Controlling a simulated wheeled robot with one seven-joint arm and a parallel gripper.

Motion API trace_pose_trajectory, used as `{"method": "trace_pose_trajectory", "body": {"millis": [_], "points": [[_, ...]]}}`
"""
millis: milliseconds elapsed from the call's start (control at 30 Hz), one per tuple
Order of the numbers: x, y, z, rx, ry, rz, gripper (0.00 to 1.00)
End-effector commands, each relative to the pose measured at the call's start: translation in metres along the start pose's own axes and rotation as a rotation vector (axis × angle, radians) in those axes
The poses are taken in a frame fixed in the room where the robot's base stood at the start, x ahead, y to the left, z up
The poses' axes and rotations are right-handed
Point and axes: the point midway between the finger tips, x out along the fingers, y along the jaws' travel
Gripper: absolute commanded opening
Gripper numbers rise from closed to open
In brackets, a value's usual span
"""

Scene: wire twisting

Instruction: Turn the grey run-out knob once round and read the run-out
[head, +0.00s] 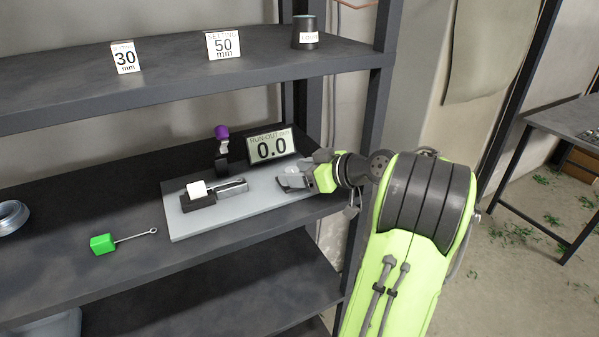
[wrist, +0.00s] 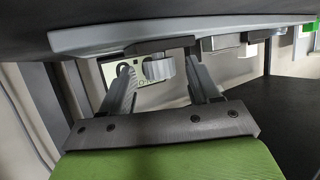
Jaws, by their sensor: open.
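The run-out display (head: 270,147) stands at the back of a light grey base plate (head: 250,212) and reads 0.0. My gripper (head: 292,180) is at the right end of the plate, reaching in from the right. In the wrist view, which looks upside down, a grey round knob (wrist: 159,69) sits between the two spread fingers of my gripper (wrist: 157,78). The fingers stand apart on either side of it; I cannot tell whether either touches it. The display (wrist: 122,72) shows partly behind the knob there. In the head view the gripper hides most of the knob.
The plate also bears a dark block with a white piece (head: 197,190) and a purple-topped lever (head: 221,133). A green-handled hook tool (head: 103,243) lies on the shelf at left, near a wire coil (head: 12,218). An upper shelf (head: 180,72) with number cards hangs above.

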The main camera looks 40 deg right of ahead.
Motion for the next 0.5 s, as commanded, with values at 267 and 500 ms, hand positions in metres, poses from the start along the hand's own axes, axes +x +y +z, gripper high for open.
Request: {"method": "trace_pose_trajectory", "body": {"millis": [267,500], "points": [[-0.0003,-0.0001,0.0,0.0,0.0,-0.001,0.23],[-0.0003,-0.0003,0.0001,0.001,0.0,0.003,0.05]]}}
